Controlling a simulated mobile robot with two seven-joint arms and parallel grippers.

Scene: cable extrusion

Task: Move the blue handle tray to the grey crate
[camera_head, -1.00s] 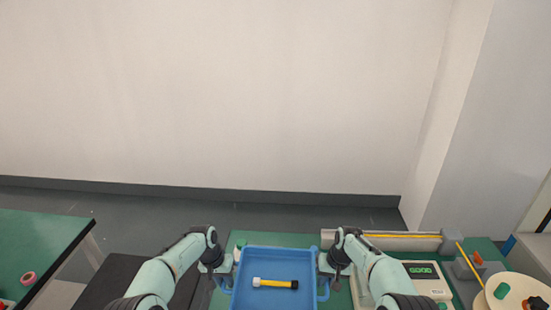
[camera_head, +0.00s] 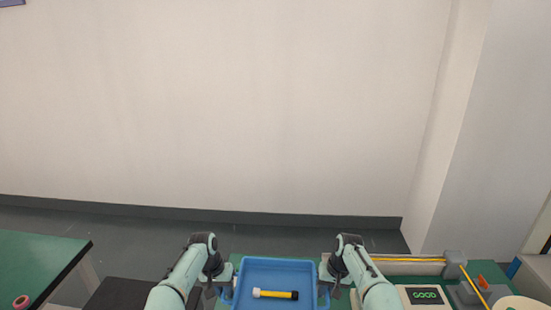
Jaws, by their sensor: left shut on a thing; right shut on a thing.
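The blue handle tray (camera_head: 276,265) is at the bottom centre, held level between my two grippers. A short yellow cable piece with one white end and one black end (camera_head: 275,294) lies in it. My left gripper (camera_head: 224,288) is shut on the tray's left handle. My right gripper (camera_head: 328,287) is shut on its right handle. The fingertips are small and partly hidden by the wrists. I do not see the grey crate in this view.
A green workbench (camera_head: 385,268) lies under and right of the tray, with a display unit (camera_head: 424,295) and a yellow cable line (camera_head: 408,260). Another green table (camera_head: 40,262) with a pink ring (camera_head: 21,302) stands at left. A dark surface (camera_head: 118,294) lies between.

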